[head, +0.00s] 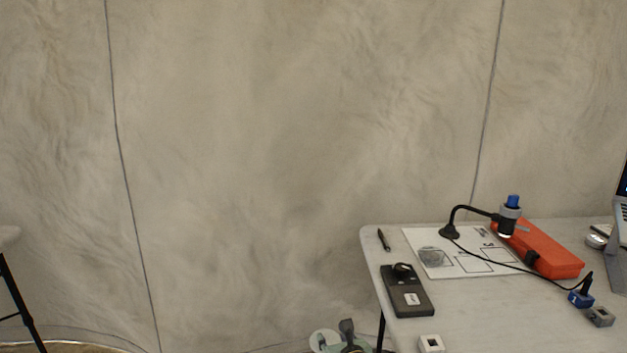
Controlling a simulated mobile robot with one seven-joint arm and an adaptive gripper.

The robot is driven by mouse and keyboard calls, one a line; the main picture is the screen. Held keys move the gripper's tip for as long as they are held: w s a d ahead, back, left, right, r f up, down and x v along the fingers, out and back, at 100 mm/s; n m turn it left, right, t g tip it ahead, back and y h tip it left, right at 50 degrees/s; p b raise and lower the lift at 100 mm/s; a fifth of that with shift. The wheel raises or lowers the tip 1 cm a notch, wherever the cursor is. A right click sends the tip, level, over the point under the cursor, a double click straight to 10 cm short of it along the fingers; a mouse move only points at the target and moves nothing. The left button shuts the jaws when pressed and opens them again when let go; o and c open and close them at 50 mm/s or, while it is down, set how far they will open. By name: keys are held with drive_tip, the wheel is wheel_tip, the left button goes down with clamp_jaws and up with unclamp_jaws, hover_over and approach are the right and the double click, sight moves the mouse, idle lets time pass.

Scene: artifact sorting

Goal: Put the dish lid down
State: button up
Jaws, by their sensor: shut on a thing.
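I see no dish lid that I can make out for sure. A round grey, dish-like shape (435,257) lies on the left part of the white printed sheet (487,269) on the table. I cannot tell whether it is a dish, a lid or a print. My gripper is not in view, and nothing it holds shows.
The pale table (470,328) bears a dark device (408,300), a pen (384,240), a small white block (431,343), a gooseneck microscope (508,218), a red case (548,252), a blue block (580,299) and a grey block (601,317). The front middle is mostly clear.

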drive_tip(key=s+a+f, duration=0.2)
drive_tip(key=s+f, duration=0.1)
drive_tip(key=f, duration=0.4)
drive_tip(key=s+a+f+b, duration=0.1)
drive_tip(key=s+a+f, duration=0.1)
drive_tip(key=f, duration=0.5)
drive_tip(key=shift+s+a+f, duration=0.4)
drive_tip(key=shift+s, duration=0.3)
